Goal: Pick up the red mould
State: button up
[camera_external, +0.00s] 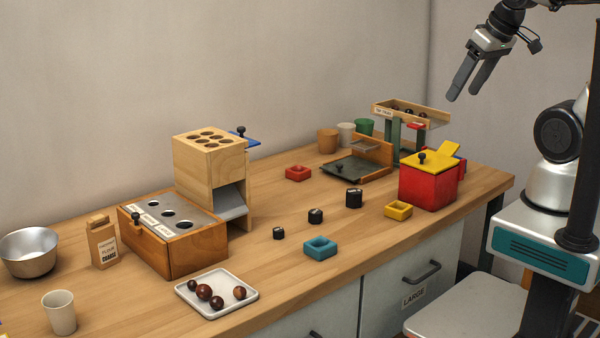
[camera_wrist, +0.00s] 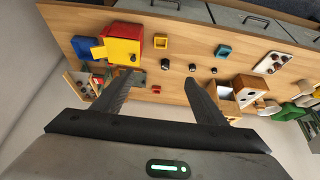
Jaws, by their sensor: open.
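The red mould (camera_external: 298,173) is a small square block with a hollow in its top. It lies on the wooden worktop (camera_external: 345,262) toward the back, right of the wooden tower with holes. In the wrist view a small red patch that looks like the red mould (camera_wrist: 155,89) shows between the fingers, far below. My gripper (camera_external: 464,94) is open and empty, high in the air at the upper right, well apart from the mould. Its two dark fingers also show in the wrist view (camera_wrist: 157,78).
A yellow mould (camera_external: 398,210), a blue mould (camera_external: 320,247) and black weights (camera_external: 353,198) lie nearby. A red box with a yellow lid (camera_external: 428,185) stands right. The wooden tower (camera_external: 210,165) stands left; a green-plated stand (camera_external: 355,170) is behind. The worktop around the red mould is clear.

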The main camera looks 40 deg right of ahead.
jog(key=n+g+b, duration=0.1)
jog(key=b, duration=0.3)
send_over(302, 170)
jog(key=s, duration=0.2)
jog(key=f, duration=2.8)
jog(key=shift+d+f, duration=0.15)
jog(key=shift+d, duration=0.25)
jog(key=shift+s+a+b+x, duration=0.15)
jog(key=shift+b+x, duration=0.2)
jog(key=shift+x, duration=1.1)
jog(key=shift+s+a+b+x, duration=0.15)
jog(key=shift+b+x, duration=0.15)
jog(key=shift+x, duration=1.2)
